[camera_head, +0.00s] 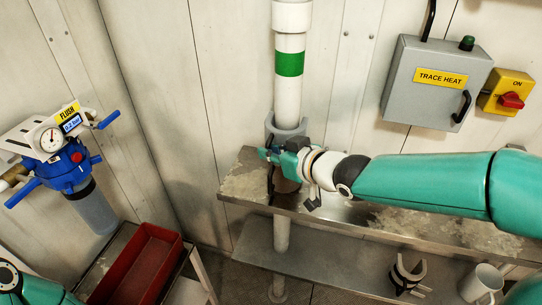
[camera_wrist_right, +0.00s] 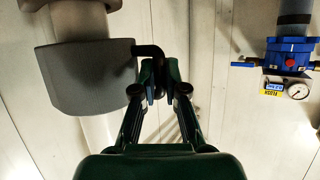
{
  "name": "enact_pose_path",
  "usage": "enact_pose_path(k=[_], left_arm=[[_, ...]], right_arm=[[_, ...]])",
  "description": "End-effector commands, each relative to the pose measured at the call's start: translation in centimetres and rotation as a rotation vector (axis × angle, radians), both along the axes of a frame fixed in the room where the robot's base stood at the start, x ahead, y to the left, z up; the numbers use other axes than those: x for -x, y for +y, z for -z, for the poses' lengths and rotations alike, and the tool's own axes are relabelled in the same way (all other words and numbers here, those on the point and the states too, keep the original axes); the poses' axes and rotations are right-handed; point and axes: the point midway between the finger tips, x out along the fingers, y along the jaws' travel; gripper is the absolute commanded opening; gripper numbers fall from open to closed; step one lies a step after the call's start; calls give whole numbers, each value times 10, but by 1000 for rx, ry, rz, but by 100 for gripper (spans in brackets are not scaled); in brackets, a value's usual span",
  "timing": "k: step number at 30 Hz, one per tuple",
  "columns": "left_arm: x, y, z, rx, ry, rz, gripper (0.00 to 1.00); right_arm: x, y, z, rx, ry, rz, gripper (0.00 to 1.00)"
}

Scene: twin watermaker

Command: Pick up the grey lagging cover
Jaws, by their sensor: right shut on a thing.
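The grey lagging cover (camera_head: 287,132) is a thick, C-shaped piece. It sits partly around the white vertical pipe (camera_head: 289,85), below its green band and just above the upper shelf. In the right wrist view the cover (camera_wrist_right: 85,78) is at the left against the pipe, with a short black bent handle on its side. My right gripper (camera_head: 272,158) is in front of the cover, shut on this handle, as the wrist view (camera_wrist_right: 158,88) shows. The gripper hides the cover's lower part in the head view. My left gripper is out of view.
The metal upper shelf (camera_head: 245,183) runs under my right arm. A grey trace heat box (camera_head: 424,95) is on the wall. A red tray (camera_head: 140,268) and blue filter (camera_head: 68,165) are left.

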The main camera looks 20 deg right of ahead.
Motion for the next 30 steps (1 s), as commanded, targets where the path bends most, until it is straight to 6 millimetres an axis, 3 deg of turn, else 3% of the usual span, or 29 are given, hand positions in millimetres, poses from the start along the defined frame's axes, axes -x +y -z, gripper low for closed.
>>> enact_pose_path(k=[2,12,20,24,27,30], left_arm=[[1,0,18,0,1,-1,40],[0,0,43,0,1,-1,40],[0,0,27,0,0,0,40],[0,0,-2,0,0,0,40],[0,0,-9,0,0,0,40],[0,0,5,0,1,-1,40]], right_arm=[[12,9,6,-2,-7,-6,0],[36,25,4,-2,-6,-3,0],[61,42,-1,-4,-1,-7,0],[93,64,-7,2,1,-12,0],[113,78,-5,2,-1,-13,0],[119,82,2,-1,-9,-5,0]])
